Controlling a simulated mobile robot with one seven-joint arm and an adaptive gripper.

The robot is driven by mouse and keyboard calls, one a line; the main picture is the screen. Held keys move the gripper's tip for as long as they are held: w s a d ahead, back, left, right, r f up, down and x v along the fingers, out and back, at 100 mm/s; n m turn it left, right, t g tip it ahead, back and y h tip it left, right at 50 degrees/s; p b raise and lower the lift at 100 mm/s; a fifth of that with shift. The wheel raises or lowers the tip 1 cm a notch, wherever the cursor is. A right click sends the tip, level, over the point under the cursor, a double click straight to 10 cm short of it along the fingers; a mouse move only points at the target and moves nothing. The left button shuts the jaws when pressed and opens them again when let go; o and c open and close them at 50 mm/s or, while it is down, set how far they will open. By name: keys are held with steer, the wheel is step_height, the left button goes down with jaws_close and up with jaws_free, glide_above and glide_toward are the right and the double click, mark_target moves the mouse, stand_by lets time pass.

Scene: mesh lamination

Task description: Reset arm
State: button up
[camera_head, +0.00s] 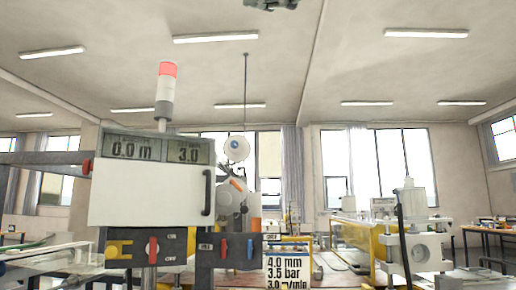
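A dark grey piece, likely my gripper (271,4), shows at the very top edge of the head view, a little right of the middle. Most of it is cut off by the frame. I cannot make out its fingertips, nor whether it is open or shut. Nothing is seen hanging from it. The rest of my arm is not in view.
A machine with a white panel (140,201), a display reading 0.0 m and 3.0, and a red-topped signal light (166,84) stands left. Knob boxes (228,249) and a settings sign (288,271) are lower centre. A white-grey machine (414,240) stands right. The upper space is mostly clear.

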steer(key=w+d+f+m+t+h+p, duration=0.1)
steer(key=w+d+f+m+h, duration=0.55)
steer(key=w+f+m, duration=0.55)
steer(key=w+d+f+m+g+h+p, duration=0.1)
steer(key=w+f+m+g+h, duration=0.15)
steer(key=f+m, duration=1.1)
steer(key=s+d+f+m+g+h+p, duration=0.1)
steer(key=s+f+m+g+h, duration=0.3)
steer(key=f, duration=1.2)
steer(key=s+d+f+m+h+p, duration=0.15)
steer(key=s+f, duration=0.45)
steer(key=f, duration=1)
steer(key=s+d+f+m+g+h, duration=0.2)
steer(key=s+f+g+h, duration=0.15)
steer(key=f, duration=1.25)
step_height(320, 180, up, 25)
steer(key=p, duration=2.5)
steer(key=shift+s+a+r+t, duration=0.15)
steer(key=shift+a+r+t, duration=0.1)
steer(key=shift+t, duration=0.15)
